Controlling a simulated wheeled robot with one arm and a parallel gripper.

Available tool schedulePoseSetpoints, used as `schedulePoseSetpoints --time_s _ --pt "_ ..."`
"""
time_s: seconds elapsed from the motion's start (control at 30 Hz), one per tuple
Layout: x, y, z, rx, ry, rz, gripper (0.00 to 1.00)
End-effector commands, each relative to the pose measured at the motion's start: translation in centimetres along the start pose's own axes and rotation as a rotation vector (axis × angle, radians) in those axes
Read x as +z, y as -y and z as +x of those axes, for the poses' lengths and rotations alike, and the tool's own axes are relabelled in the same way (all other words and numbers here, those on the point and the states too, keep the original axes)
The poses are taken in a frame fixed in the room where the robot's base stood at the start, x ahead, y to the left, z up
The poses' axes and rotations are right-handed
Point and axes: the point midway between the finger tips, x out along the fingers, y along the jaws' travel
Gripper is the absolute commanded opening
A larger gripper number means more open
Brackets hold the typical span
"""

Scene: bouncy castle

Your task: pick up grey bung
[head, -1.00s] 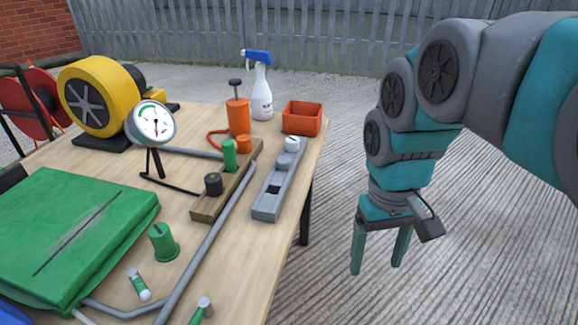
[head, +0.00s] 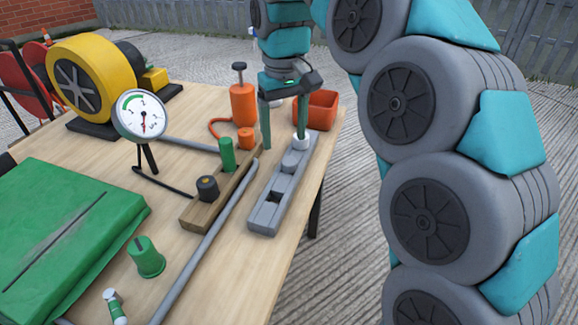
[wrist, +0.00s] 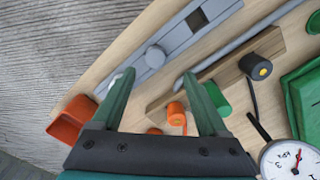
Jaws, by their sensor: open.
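The grey bung (head: 294,161) is a short round plug standing in a long grey tray (head: 264,216) near the table's right edge. It also shows in the wrist view (wrist: 155,57), lying between and just beyond my fingertips. My gripper (head: 285,140) is open, pointing down over the far part of the tray, with one finger on each side of it. In the wrist view my gripper (wrist: 158,66) has nothing between its fingers. A white-topped bung (head: 301,136) sits farther along the tray, close to my right finger in the head view.
A wooden rack (head: 197,213) with a green bung (head: 227,154) and a black bung (head: 208,187) lies left of the tray. An orange pump (head: 243,104) and orange box (head: 316,110) stand behind. A gauge (head: 141,115) and green bag (head: 60,220) are at left.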

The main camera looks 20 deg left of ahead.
Motion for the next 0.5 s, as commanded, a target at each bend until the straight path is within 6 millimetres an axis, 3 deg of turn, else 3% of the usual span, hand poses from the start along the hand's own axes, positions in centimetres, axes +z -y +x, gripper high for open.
schedulePoseSetpoints --time_s 0.5 --pt "0.5 -0.7 4.2 -0.002 0.001 -0.002 0.77"
